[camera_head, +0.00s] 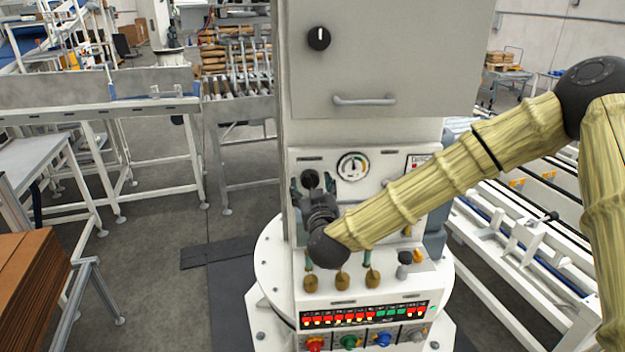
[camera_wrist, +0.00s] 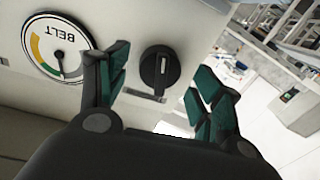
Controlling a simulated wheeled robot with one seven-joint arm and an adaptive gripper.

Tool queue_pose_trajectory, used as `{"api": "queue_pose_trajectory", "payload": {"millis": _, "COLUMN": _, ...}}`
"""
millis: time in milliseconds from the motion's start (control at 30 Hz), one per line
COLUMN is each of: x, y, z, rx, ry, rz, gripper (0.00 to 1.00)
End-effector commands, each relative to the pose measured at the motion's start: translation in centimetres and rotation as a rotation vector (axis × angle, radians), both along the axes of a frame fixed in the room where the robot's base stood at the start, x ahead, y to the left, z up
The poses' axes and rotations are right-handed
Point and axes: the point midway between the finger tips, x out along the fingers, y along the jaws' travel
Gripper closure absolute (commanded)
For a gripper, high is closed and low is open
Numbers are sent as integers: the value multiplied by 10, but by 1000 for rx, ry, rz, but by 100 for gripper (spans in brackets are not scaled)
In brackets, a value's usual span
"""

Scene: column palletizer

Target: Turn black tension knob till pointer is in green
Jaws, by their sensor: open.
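The black tension knob (camera_head: 310,179) is on the white panel, left of the round gauge (camera_head: 352,166). In the wrist view the knob (camera_wrist: 160,68) shows a pale line and sits between my fingers. The gauge (camera_wrist: 57,47), marked BELT, appears upside down there, with orange and green bands. Its dark pointer seems to point down in that picture; I cannot tell exactly which band it meets. My gripper (camera_head: 316,190) is open in front of the knob, with its green-padded fingers (camera_wrist: 160,85) on either side. A gap shows between the knob and each finger.
Another black knob (camera_head: 319,38) and a handle (camera_head: 364,101) are on the cabinet above. Below my gripper are several brown knobs (camera_head: 342,281), a lit indicator strip (camera_head: 365,315) and coloured buttons (camera_head: 349,342). Conveyors stand at both sides.

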Motion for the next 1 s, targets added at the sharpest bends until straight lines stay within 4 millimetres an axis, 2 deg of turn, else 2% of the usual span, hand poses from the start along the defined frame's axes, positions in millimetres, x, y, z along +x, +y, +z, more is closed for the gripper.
{"api": "queue_pose_trajectory", "payload": {"millis": 200, "x": 13, "y": 1, "z": 0, "rx": 0, "ry": 1, "rz": -2, "gripper": 34}}
{"api": "queue_pose_trajectory", "payload": {"millis": 500, "x": 14, "y": 0, "z": -1, "rx": 0, "ry": 1, "rz": -2, "gripper": 34}}
{"api": "queue_pose_trajectory", "payload": {"millis": 700, "x": 14, "y": 0, "z": -1, "rx": 0, "ry": 1, "rz": -2, "gripper": 71}}
{"api": "queue_pose_trajectory", "payload": {"millis": 767, "x": 14, "y": 0, "z": -1, "rx": 0, "ry": 1, "rz": -2, "gripper": 80}}
{"api": "queue_pose_trajectory", "payload": {"millis": 1000, "x": 14, "y": 0, "z": -2, "rx": 17, "ry": 1, "rz": -3, "gripper": 80}}
